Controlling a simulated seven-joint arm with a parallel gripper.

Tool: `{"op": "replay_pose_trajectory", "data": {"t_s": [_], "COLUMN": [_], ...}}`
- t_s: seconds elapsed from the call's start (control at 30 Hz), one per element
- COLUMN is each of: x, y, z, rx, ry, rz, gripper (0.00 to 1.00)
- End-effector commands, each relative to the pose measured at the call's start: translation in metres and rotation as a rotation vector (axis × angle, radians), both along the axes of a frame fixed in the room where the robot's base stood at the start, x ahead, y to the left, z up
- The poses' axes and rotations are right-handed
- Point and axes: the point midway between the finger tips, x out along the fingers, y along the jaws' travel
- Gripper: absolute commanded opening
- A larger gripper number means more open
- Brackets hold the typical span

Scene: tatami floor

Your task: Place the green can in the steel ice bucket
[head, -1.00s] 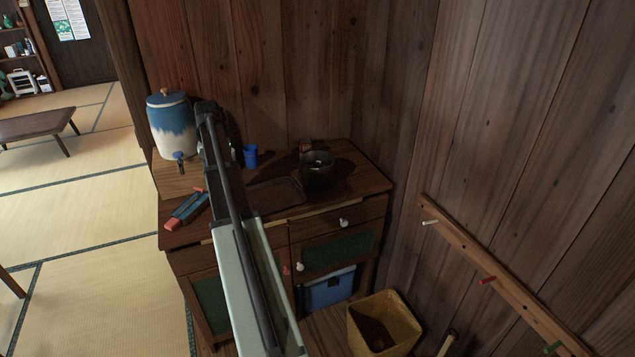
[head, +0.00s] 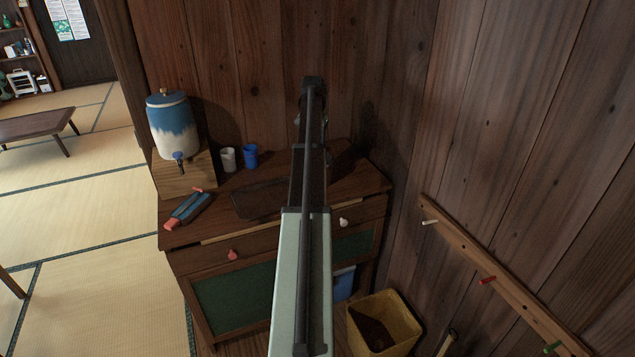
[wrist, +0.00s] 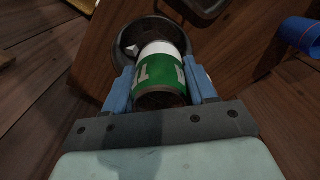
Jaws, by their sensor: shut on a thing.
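In the wrist view my gripper (wrist: 157,72) is shut on the green can (wrist: 160,88), which has a green band with white lettering and a white part towards its far end. A blue finger presses on each side of it. The steel ice bucket (wrist: 123,42) is a dark round vessel just beyond the can. The can's far end overlaps the bucket's opening in this view; I cannot tell whether it is inside or above the rim. In the head view my arm hides the can, the bucket and the gripper's fingers.
The wooden cabinet top carries a dark tray (head: 258,200), a blue cup (head: 251,156), a white cup (head: 228,159), a blue-and-white water dispenser (head: 172,125) and a blue-and-red item (head: 187,208). Wood walls stand behind and right. A yellow bin (head: 400,318) is on the floor.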

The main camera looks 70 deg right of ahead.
Motion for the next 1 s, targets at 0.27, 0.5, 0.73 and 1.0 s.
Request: {"op": "replay_pose_trajectory", "data": {"t_s": [0.27,0.5,0.73,1.0], "x": [-0.013,-0.012,-0.012,-0.012], "y": [-0.012,-0.012,-0.012,-0.012], "z": [-0.014,-0.05,-0.071,-0.101], "rx": [0.002,0.003,0.001,0.002], "ry": [0.001,0.001,0.001,0.001], "rz": [-0.026,-0.026,-0.025,-0.025], "gripper": [0.18,0.18,0.18,0.18]}}
